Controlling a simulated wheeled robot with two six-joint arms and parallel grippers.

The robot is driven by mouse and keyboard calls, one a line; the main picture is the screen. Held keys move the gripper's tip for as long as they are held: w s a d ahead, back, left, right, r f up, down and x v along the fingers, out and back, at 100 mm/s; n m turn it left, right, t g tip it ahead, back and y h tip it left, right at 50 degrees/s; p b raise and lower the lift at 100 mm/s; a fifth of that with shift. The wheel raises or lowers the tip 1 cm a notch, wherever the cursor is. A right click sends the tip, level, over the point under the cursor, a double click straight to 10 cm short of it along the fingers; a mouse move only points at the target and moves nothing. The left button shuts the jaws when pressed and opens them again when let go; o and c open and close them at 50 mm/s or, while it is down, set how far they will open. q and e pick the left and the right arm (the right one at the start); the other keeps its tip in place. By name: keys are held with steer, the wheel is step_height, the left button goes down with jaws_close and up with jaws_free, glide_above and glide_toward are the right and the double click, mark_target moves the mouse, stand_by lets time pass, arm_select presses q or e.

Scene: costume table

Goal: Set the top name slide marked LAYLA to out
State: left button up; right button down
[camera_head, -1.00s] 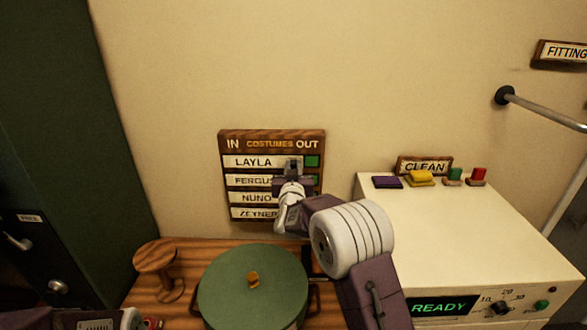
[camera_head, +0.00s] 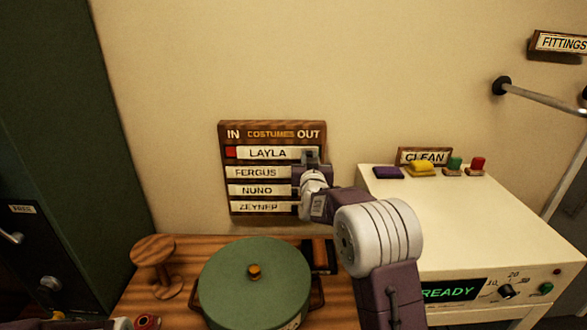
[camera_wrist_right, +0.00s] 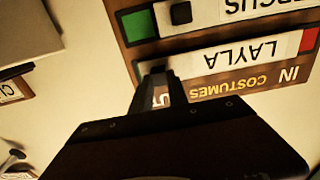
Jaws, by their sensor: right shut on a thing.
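The costumes board (camera_head: 272,217) hangs on the wall, with IN at its left and OUT at its right. The top LAYLA slide (camera_head: 266,153) sits toward the OUT side, with a red patch (camera_head: 231,153) uncovered at its left. My right gripper (camera_head: 311,158) is shut at the slide's right end, apparently on its small knob, which the fingers hide. In the right wrist view the board is upside down; the LAYLA slide (camera_wrist_right: 235,56) shows the red patch at its right, and my right fingertips (camera_wrist_right: 158,75) are at its left end.
FERGUS, NUNO and ZEYNEP slides sit below, FERGUS (camera_wrist_right: 255,10) with green showing. A green lidded pot (camera_head: 254,285) and a wooden spool (camera_head: 153,262) stand on the table below. A cream machine (camera_head: 450,220) with coloured items on top stands at the right.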

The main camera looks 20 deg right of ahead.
arm_select(q)
steer(key=shift+d+f, duration=0.1)
steer(key=shift+d, duration=0.1)
arm_select(e)
steer(key=shift+s+d, duration=0.15)
steer(key=shift+d, duration=0.45)
steer(key=c, duration=1.3)
jaws_free()
steer(key=shift+c, duration=0.2)
steer(key=shift+o, duration=0.3)
steer(key=shift+s+d, duration=0.1)
steer(key=shift+d, duration=0.15)
arm_select(q)
step_height(320, 180, down, 3)
steer(key=b, duration=0.3)
steer(key=shift+s+d, duration=0.1)
arm_select(e)
steer(key=v, duration=0.9)
steer(key=shift+s, duration=0.1)
